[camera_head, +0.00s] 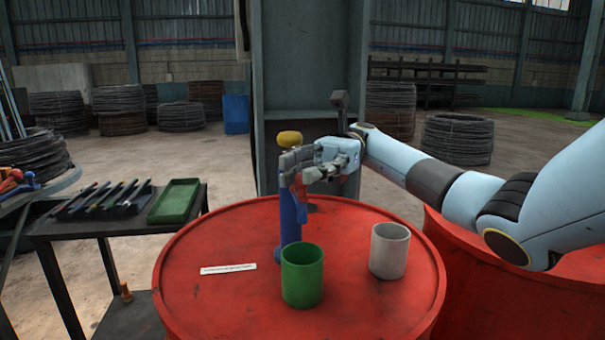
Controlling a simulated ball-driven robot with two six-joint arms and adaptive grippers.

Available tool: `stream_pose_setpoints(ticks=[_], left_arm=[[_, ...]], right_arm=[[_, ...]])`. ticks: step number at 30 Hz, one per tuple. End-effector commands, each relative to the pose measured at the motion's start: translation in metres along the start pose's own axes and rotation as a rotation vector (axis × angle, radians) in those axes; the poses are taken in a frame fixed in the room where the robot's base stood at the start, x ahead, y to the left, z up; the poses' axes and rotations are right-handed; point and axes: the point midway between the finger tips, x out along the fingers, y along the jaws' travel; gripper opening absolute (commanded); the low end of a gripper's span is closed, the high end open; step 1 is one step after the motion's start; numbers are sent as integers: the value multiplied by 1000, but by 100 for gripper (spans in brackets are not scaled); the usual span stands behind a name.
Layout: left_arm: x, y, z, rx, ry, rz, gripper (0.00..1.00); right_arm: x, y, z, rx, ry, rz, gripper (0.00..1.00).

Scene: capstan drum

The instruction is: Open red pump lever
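A blue upright pump (289,228) with a yellow knob (289,138) on top stands on the red drum. A red part (301,200), likely the lever, shows at the pump's upper right side, just below my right gripper. My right gripper (290,169) reaches in from the right, with its grey fingers at the upper part of the pump. The fingers overlap the pump and the top of the red part, so I cannot tell whether they grip it. My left gripper is not in view.
A green cup (302,274) stands in front of the pump and a white cup (389,250) to its right. A white label strip (228,268) lies left on the red drum top (220,302). A dark side table with a green tray (174,201) stands at left. A grey column rises behind.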

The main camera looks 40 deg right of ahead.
Motion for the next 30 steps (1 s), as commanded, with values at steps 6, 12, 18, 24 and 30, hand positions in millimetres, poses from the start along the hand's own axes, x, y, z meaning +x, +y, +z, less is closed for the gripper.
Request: stream_pose_setpoints(ticks=[6, 12, 18, 24, 30], left_arm=[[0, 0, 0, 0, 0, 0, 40], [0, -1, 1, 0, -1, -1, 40], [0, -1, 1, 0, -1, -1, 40], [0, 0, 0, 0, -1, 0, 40], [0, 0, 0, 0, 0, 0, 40]], right_arm=[[1, 1, -2, 4, 0, 3, 45], [1, 1, -2, 5, 0, 4, 45], [1, 1, 20, 2, 3, 4, 45], [1, 0, 62, 2, 3, 3, 45], [1, 0, 90, 3, 1, 3, 45]])
